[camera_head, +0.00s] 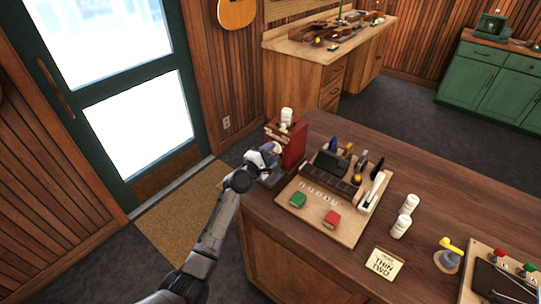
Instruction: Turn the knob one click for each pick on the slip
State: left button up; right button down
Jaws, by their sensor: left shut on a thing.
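A red dispenser-like box (292,143) stands at the back left corner of the wooden counter, with a white bottle (287,116) on top. My left gripper (272,151) is at the front left side of this box, shut on what appears to be its knob. The gripper hides the knob, so its setting cannot be read. A cream slip (383,264) lies near the counter's front edge and seems to read "THIN TWO", with a smaller line above. My right gripper is out of view.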

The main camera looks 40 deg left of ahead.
pick_arm(q)
jog(key=m+b, duration=0.1)
jog(key=m, duration=0.2)
jog(key=shift+f+m, duration=0.1)
jog(key=shift+m, duration=0.3)
jog(key=shift+m+h, duration=0.4)
jog(key=shift+m, duration=2)
jog(key=o, duration=0.9)
jog(key=shift+s, duration=0.1)
